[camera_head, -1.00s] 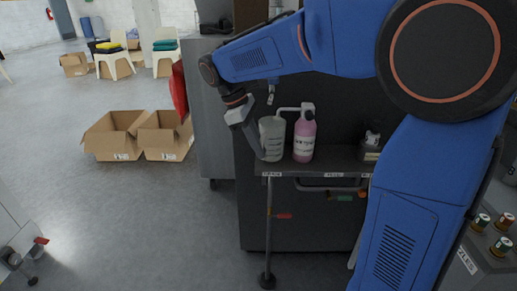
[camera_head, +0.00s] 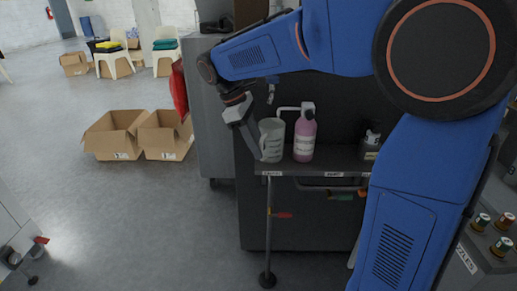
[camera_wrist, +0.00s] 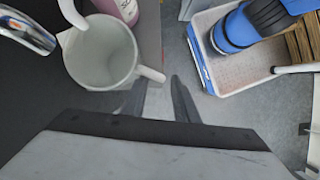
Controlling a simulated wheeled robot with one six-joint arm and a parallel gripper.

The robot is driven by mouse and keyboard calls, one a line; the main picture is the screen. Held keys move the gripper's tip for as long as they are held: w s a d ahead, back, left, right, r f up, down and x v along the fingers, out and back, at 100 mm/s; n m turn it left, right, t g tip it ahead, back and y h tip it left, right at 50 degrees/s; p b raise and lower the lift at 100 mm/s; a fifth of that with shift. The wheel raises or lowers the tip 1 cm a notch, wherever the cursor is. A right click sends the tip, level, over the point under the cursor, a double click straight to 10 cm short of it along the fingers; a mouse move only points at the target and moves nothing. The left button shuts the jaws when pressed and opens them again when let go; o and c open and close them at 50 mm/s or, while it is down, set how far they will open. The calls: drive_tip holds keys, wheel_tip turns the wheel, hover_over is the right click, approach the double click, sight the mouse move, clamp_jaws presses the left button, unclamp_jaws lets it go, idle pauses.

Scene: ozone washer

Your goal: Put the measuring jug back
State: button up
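The translucent measuring jug (camera_head: 272,139) stands upright on a narrow grey shelf (camera_head: 300,168), left of a pink bottle (camera_head: 304,138). In the wrist view I look down into the jug (camera_wrist: 98,55), which looks empty; its handle sticks out to the right. My gripper (camera_wrist: 159,80) is open, its two fingers spread either side of the line of the handle's end. Whether they touch the handle I cannot tell. In the head view my gripper (camera_head: 256,153) is tilted down at the jug's left side, and its fingers are partly hard to separate.
A metal spout (camera_wrist: 28,30) is close to the jug in the wrist view. A dark bottle (camera_head: 370,146) stands further right on the shelf. A tray (camera_wrist: 228,65) holding a blue item lies lower down. Open cardboard boxes (camera_head: 115,140) are on the floor at left.

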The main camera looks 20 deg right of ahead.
drive_tip(key=v, duration=1.1)
drive_tip(key=s+d+f+m+t+y, duration=0.1)
drive_tip(key=s+d+f+m, duration=0.2)
drive_tip(key=s+d, duration=0.3)
drive_tip(key=s+d+f+m+t+y, duration=0.2)
drive_tip(key=s+d+m, duration=0.15)
drive_tip(key=s, duration=0.45)
drive_tip(key=s+d+f+m+t, duration=0.2)
drive_tip(key=s+f+m, duration=0.1)
drive_tip(key=s+f, duration=0.3)
drive_tip(key=s+d+f+m+t+y, duration=0.1)
drive_tip(key=s+d+f+m, duration=0.1)
drive_tip(key=s+f, duration=0.4)
drive_tip(key=shift+d+m+t, duration=0.35)
drive_tip(key=shift+m+t, duration=0.05)
drive_tip(key=shift+m, duration=0.05)
drive_tip(key=shift+s+r, duration=0.1)
drive_tip(key=shift+s, duration=0.05)
